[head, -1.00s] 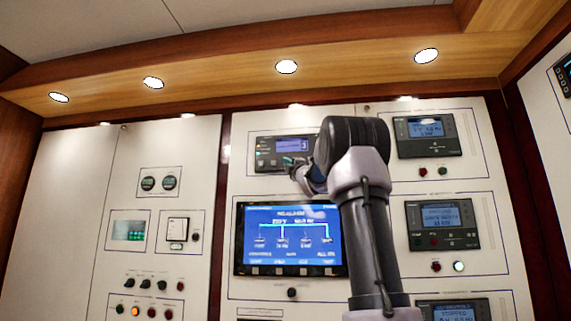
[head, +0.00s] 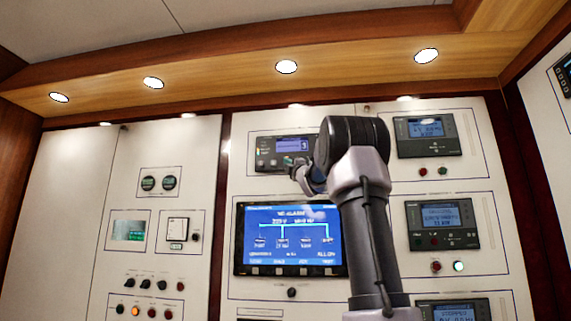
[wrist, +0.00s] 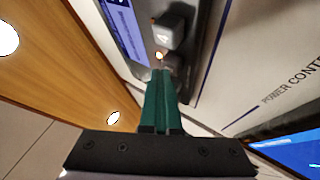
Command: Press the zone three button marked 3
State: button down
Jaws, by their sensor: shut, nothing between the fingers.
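A dark control unit (head: 272,154) with a small blue display sits at the top of the middle cabinet in the head view, partly behind my arm. My gripper (wrist: 161,72) has green fingers, which are shut together and empty. In the wrist view the fingertips are at the unit's face, beside a small orange light (wrist: 159,55) and overlapping a dark button (wrist: 173,62). I cannot tell whether they touch it. A grey square button (wrist: 168,32) stands just beyond. No number 3 is readable on either button.
A large blue screen (head: 287,238) with keys along its bottom sits below the unit. More controllers with small buttons (head: 442,224) fill the right column. The left cabinet (head: 75,220) has gauges and knobs. A wooden ledge with lamps (head: 287,67) runs overhead.

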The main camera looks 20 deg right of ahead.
jog(key=shift+a, duration=0.1)
jog(key=s+a, duration=0.2)
jog(key=s, duration=0.1)
jog(key=s+a, duration=0.1)
jog(key=s, duration=0.1)
jog(key=shift+a, duration=0.1)
dwell(0.3)
dwell(0.7)
jog(key=s+a+f+m+g, duration=0.5)
jog(key=s+f+m, duration=0.3)
jog(key=s+f, duration=0.3)
jog(key=s+a+f+m+g+y, duration=0.1)
jog(key=s+a+f+m+g, duration=0.5)
jog(key=s+f, duration=0.5)
jog(key=s+a+f+m+g+y, duration=0.1)
jog(key=s+a+f+m+g, duration=0.5)
jog(key=f, duration=1.6)
jog(key=s+m, duration=0.3)
jog(key=s, duration=0.2)
jog(key=shift+s+a+f+m, duration=0.15)
jog(key=shift+s+a+m, duration=0.1)
jog(key=shift+s+m, duration=0.1)
